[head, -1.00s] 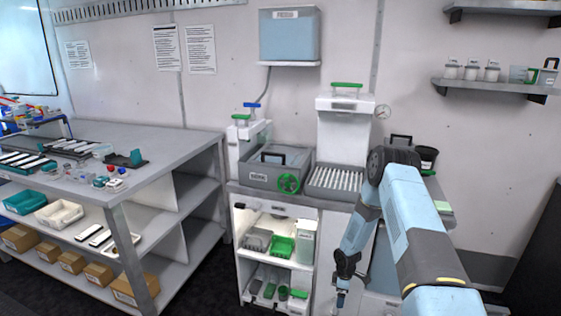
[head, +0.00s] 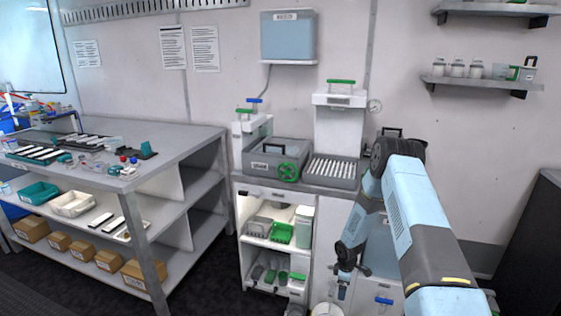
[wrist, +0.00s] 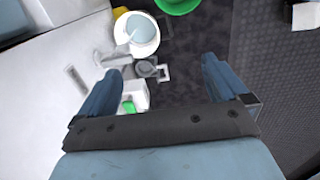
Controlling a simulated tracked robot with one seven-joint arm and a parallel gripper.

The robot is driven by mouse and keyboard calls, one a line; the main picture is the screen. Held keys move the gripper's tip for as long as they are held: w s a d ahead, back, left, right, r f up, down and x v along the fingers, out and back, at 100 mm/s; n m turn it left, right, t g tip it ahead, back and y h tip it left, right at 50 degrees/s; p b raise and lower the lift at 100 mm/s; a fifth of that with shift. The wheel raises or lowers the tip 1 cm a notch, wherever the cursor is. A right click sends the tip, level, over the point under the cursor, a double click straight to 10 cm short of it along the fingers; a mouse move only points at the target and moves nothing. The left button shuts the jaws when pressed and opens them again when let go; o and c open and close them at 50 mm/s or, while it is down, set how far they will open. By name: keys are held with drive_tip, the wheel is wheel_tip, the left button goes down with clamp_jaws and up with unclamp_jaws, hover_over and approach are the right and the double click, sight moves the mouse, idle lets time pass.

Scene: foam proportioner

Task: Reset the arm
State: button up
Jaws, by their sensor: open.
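My arm is light blue and dark grey and reaches in from the lower right of the head view. It bends down at a dark elbow joint in front of the counter. My gripper (head: 342,290) points down in front of the lower cabinet. In the wrist view my gripper (wrist: 157,85) has its two blue fingers spread wide apart, with nothing between them. Below it lie the dark floor and a few small containers, apart from the fingers.
A white bucket (wrist: 137,33) and a green round container (wrist: 178,4) stand on the floor below my gripper. The open white cabinet (head: 246,265) is left of my gripper. The grey workbench (head: 190,143) stands further left. Dark floor (head: 207,285) between them is clear.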

wheel_tip(320, 180, up, 38)
drive_tip(key=s+d+m+t+h, duration=0.1)
drive_tip(key=d+m+t+h, duration=0.1)
drive_tip(key=m, duration=0.3)
drive_tip(key=s+a+r+m+t, duration=0.2)
drive_tip(key=s+r+m, duration=0.4)
drive_tip(key=s+r, duration=1.45)
drive_tip(key=s+a+r+m, duration=0.1)
drive_tip(key=s+r, duration=0.1)
drive_tip(key=s, duration=0.3)
drive_tip(key=s+r+m+t+y, duration=0.1)
drive_tip(key=s+r, duration=0.1)
drive_tip(key=s, duration=0.4)
drive_tip(key=s+a+r+m+y, duration=0.1)
drive_tip(key=s+r, duration=0.1)
drive_tip(key=s, duration=0.4)
drive_tip(key=shift+a+r, duration=0.3)
drive_tip(key=shift+r, duration=0.05)
